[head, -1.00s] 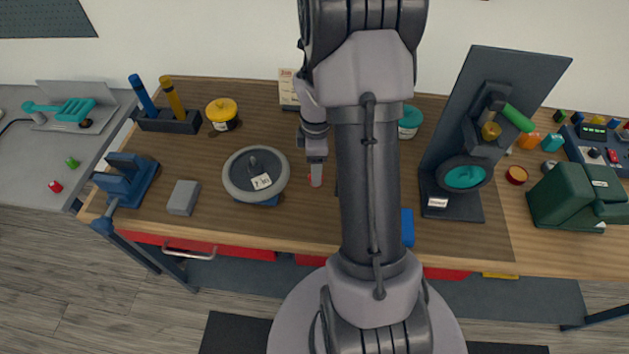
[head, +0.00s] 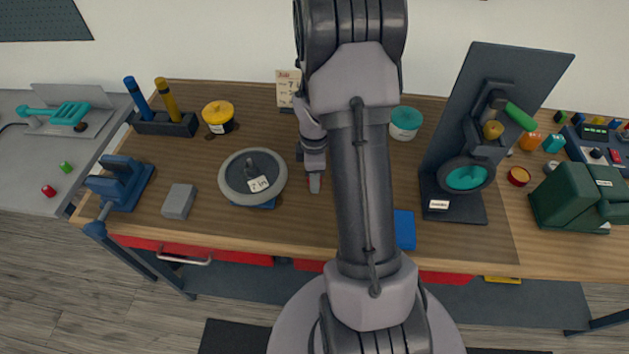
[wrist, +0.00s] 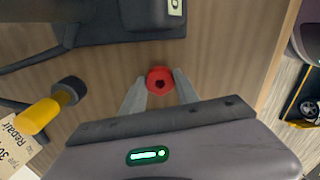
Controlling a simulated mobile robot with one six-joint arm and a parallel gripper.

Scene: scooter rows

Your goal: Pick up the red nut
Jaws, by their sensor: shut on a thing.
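The red nut (wrist: 160,80), a small ring with a dark hole, sits between the fingertips of my gripper (wrist: 159,88) in the wrist view. The fingers are shut on it, one on each side. In the head view my gripper (head: 314,184) points down over the wooden bench, right of the round grey dish, and only a sliver of red shows at its tip. I cannot tell whether the nut touches the bench top.
The grey dish (head: 236,190) with a tag stands left of my gripper. A card (head: 288,90) and a teal-lidded jar (head: 405,120) stand behind. A blue block (head: 404,230) lies right of my arm. Another small red piece (head: 48,191) lies on the left grey bench.

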